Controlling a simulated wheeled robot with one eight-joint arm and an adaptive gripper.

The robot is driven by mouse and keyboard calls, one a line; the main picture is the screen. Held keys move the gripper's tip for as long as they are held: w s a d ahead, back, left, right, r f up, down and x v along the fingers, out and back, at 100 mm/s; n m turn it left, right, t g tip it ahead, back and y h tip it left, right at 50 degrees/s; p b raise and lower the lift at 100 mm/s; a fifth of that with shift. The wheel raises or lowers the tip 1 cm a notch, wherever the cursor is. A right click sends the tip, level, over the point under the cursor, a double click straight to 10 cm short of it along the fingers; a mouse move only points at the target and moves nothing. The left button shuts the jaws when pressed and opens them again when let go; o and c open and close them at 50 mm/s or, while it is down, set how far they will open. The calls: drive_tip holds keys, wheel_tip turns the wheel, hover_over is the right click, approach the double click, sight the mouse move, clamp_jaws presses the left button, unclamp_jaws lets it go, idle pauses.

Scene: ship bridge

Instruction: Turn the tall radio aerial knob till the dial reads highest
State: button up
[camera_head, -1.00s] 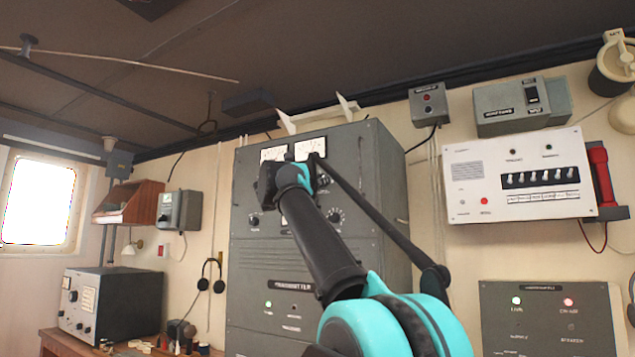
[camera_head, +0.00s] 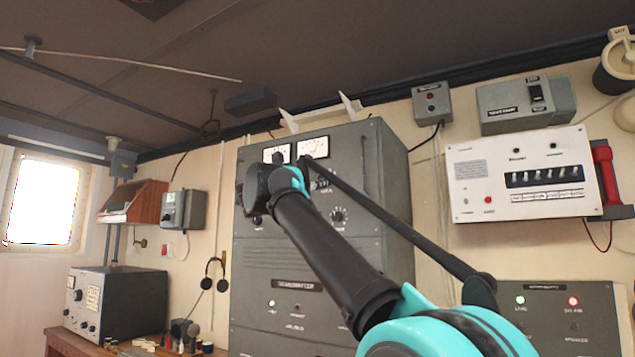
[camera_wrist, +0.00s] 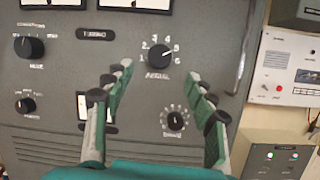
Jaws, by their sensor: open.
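The tall radio (camera_head: 395,200) is a grey cabinet on the wall, with two white meters (camera_head: 313,147) at its top. In the wrist view the black aerial knob (camera_wrist: 159,56) sits in a scale from 1 to 6, its white mark at about 5. My gripper (camera_wrist: 159,78) is open and empty, its green-sided fingers at either side just below the aerial knob and apart from it. In the head view my gripper (camera_head: 264,188) is in front of the upper panel, its fingertips hidden. The meters are cut off at the wrist view's top, so their needles cannot be read.
A smaller black knob (camera_wrist: 174,120) lies below, between the fingers. Two more knobs (camera_wrist: 29,47) are at the left. A vertical handle (camera_wrist: 243,50) stands right of the aerial knob. A white switch panel (camera_head: 520,175) hangs on the wall at the right.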

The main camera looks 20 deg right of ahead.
drive_tip(key=shift+v, duration=2.5)
drive_tip(key=shift+f, duration=0.1)
drive_tip(key=s+d+f+m+g+y, duration=0.15)
drive_tip(key=f+m, duration=0.35)
drive_tip(key=f, duration=1.1)
drive_tip(key=d+f+m+g+y, duration=0.1)
drive_tip(key=f+m+g+y, duration=0.25)
drive_tip(key=f, duration=1.25)
drive_tip(key=d+f+m+g+y, duration=0.15)
drive_tip(key=f+m, duration=0.35)
drive_tip(key=f, duration=1.1)
drive_tip(key=s+a+f+m+g+y, duration=0.1)
drive_tip(key=s+a+f+m+y, duration=0.2)
drive_tip(key=s+f, duration=0.3)
drive_tip(key=s+a+f+m+g+y, duration=0.1)
drive_tip(key=s+a+f+m+y, duration=0.2)
drive_tip(key=f, duration=1.3)
drive_tip(key=s+a+f+m+g+y, duration=0.1)
drive_tip(key=s+a+f+m+y, duration=0.3)
drive_tip(key=s+a+f, duration=0.3)
wheel_tip(320, 180, down, 4)
drive_tip(key=shift+s+m, duration=0.55)
drive_tip(key=shift+s, duration=0.4)
